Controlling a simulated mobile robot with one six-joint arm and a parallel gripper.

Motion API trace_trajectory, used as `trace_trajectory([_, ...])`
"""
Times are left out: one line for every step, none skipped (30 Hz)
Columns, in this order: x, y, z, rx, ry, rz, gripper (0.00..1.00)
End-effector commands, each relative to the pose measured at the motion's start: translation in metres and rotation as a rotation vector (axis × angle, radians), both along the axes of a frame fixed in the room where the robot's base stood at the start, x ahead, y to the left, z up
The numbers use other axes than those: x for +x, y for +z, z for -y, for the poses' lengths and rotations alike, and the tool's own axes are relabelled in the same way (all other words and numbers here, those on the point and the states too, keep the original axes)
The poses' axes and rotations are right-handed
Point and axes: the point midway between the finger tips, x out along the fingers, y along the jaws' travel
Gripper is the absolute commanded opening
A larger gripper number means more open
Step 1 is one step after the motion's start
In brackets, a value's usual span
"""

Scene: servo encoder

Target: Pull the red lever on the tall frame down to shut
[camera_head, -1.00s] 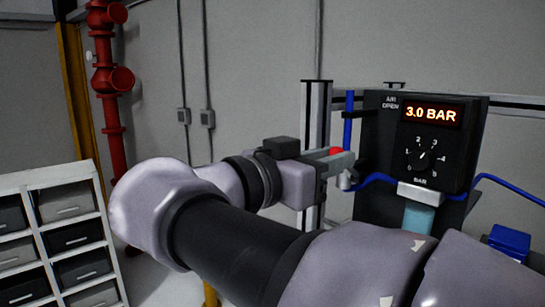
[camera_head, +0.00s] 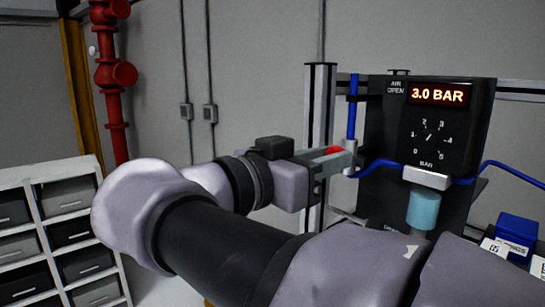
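The red lever (camera_head: 334,150) shows as a small red patch beside the upright metal post of the tall frame (camera_head: 320,95). My gripper (camera_head: 336,160) is at the lever, with its grey fingers over and beside the red part. Most of the lever is hidden by the fingers, and I cannot tell whether they are closed on it. The dark panel (camera_head: 380,120) on the frame reads "AIR OPEN", and its display (camera_head: 439,95) shows 3.0 BAR in orange.
Blue hose (camera_head: 515,172) runs across the frame. A light blue cylinder (camera_head: 424,211) hangs below the dial. A blue box (camera_head: 517,229) stands at the right. A drawer cabinet (camera_head: 85,188) and red pipe (camera_head: 115,110) are at the left. My arm covers the lower middle.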

Motion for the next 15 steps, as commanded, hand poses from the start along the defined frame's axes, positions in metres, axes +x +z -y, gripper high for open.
trace_trajectory([0.0,-0.003,-0.001,0.0,0.0,0.0,0.18])
trace_trajectory([-0.001,-0.006,-0.001,0.0,0.0,0.0,0.18])
trace_trajectory([-0.001,-0.009,-0.002,0.0,0.0,0.0,0.18])
trace_trajectory([-0.002,-0.011,-0.002,0.0,0.0,0.0,0.18])
trace_trajectory([-0.002,-0.014,-0.003,0.001,0.0,-0.001,0.18])
trace_trajectory([-0.003,-0.016,-0.004,0.001,0.0,-0.001,0.18])
trace_trajectory([-0.003,-0.017,-0.004,0.0,0.0,-0.001,0.18])
trace_trajectory([-0.003,-0.018,-0.004,0.0,0.0,-0.001,0.18])
trace_trajectory([-0.003,-0.017,-0.005,0.0,0.0,-0.001,0.18])
trace_trajectory([-0.003,-0.016,-0.004,0.0,0.0,-0.001,0.18])
trace_trajectory([-0.003,-0.016,-0.004,-0.001,0.0,-0.001,0.18])
trace_trajectory([-0.003,-0.015,-0.004,0.0,0.0,0.0,0.18])
trace_trajectory([-0.003,-0.015,-0.004,0.0,0.0,0.0,0.18])
trace_trajectory([-0.003,-0.015,-0.004,0.0,0.0,0.0,0.18])
trace_trajectory([-0.003,-0.016,-0.004,0.0,0.0,0.0,0.18])
